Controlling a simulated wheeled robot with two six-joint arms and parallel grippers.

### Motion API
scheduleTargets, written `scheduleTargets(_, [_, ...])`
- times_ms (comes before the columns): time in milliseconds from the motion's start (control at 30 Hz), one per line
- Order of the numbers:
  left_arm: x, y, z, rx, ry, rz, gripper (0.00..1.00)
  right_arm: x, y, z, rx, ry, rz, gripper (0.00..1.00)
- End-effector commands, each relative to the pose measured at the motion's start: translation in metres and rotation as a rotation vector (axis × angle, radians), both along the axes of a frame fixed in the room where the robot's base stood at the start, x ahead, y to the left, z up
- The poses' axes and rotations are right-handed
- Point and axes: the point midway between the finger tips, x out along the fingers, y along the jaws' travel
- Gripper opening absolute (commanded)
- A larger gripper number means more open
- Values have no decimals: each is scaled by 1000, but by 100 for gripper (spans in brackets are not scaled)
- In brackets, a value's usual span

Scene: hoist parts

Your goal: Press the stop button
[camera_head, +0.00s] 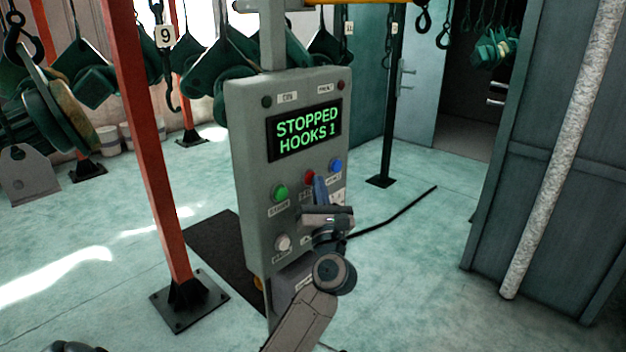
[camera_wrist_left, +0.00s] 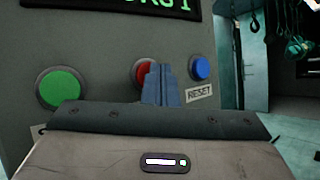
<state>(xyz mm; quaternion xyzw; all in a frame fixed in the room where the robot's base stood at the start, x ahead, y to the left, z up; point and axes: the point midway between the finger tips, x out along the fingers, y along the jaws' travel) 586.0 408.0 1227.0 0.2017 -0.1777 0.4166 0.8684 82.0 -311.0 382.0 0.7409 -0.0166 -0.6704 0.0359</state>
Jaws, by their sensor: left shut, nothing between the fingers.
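A grey control panel (camera_head: 247,150) stands upright in the middle of the head view. Its screen (camera_head: 304,130) reads "STOPPED HOOKS 1" in green. The red stop button (camera_head: 308,177) sits between a green button (camera_head: 280,193) and a blue button (camera_head: 335,165). My left gripper (camera_head: 318,182) is shut and empty, its fingertips at the red button. In the left wrist view the fingers (camera_wrist_left: 160,84) cover part of the red button (camera_wrist_left: 140,72); I cannot tell whether they touch it. The right gripper is not identifiable.
A white button (camera_head: 283,242) sits lower on the panel. An orange post (camera_head: 150,150) stands left of the panel. Green parts (camera_head: 215,70) hang from hooks behind. A grey cabinet (camera_head: 540,170) stands at the right. Open floor (camera_head: 410,260) lies between the panel and the cabinet.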

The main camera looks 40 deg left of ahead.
Motion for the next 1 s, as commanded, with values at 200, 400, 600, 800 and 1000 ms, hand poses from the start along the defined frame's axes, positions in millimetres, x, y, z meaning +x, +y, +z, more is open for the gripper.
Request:
scheduleTargets(200, [0, 0, 0, -1, 0, 1, 0, 0, 0, 0, 0, 0, 0, 36])
scheduleTargets(400, [-1, -6, -1, -3, -1, 0, 0, 0, 0, -1, 0, 0, 0, 36])
scheduleTargets(600, [-1, -16, -1, -3, -1, 0, 0, 0, 0, -2, 0, 0, 0, 36])
scheduleTargets(800, [-1, -16, 0, 0, 0, 0, 0, 0, 0, -2, 0, 0, 0, 36])
scheduleTargets(1000, [-2, -21, -1, -2, -1, -1, 0, 0, 0, -3, 0, 0, 0, 36])
